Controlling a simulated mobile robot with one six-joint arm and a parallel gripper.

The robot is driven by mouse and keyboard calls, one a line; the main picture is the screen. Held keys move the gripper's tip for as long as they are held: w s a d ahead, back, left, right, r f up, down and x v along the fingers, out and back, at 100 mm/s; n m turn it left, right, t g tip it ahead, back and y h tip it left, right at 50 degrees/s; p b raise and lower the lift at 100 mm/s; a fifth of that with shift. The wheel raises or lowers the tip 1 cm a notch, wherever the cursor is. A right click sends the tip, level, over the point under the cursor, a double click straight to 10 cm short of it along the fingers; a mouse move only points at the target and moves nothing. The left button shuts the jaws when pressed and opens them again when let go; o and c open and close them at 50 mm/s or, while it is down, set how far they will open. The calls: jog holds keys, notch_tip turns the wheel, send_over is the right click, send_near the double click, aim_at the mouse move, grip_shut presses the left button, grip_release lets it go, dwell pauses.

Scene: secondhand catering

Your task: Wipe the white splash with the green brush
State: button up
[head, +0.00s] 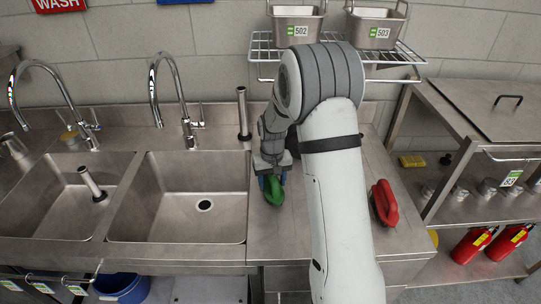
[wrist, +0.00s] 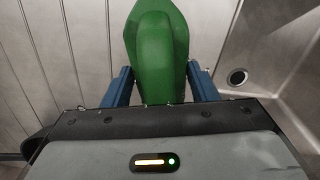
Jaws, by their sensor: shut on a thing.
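The green brush (head: 274,193) is in my gripper (head: 272,181), over the steel drainboard just right of the right-hand sink basin. In the wrist view the green brush (wrist: 157,45) sits between the two blue fingers of my gripper (wrist: 160,82), which is shut on it. I cannot tell whether the brush touches the drainboard. I cannot make out the white splash in either view; my arm hides part of the drainboard.
A red brush-like thing (head: 384,203) lies on the drainboard right of my arm. A steel shelf unit (head: 470,110) is at right.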

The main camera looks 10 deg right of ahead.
jog(key=shift+w+d, duration=0.1)
jog(key=shift+w, duration=0.3)
jog(key=shift+w+r, duration=0.25)
jog(key=shift+w, duration=0.05)
jog(key=r+p, duration=0.1)
jog(key=r, duration=0.2)
jog(key=shift+s+r+p, duration=0.3)
jog(key=shift+s+p, duration=0.05)
jog(key=shift+p, duration=0.05)
jog(key=shift+w+r+p, duration=0.3)
jog(key=shift+r+p, duration=0.15)
jog(key=shift+r, duration=0.15)
jog(key=shift+s+r+p, duration=0.1)
jog(key=shift+r+p, duration=0.65)
jog(key=shift+r, duration=0.7)
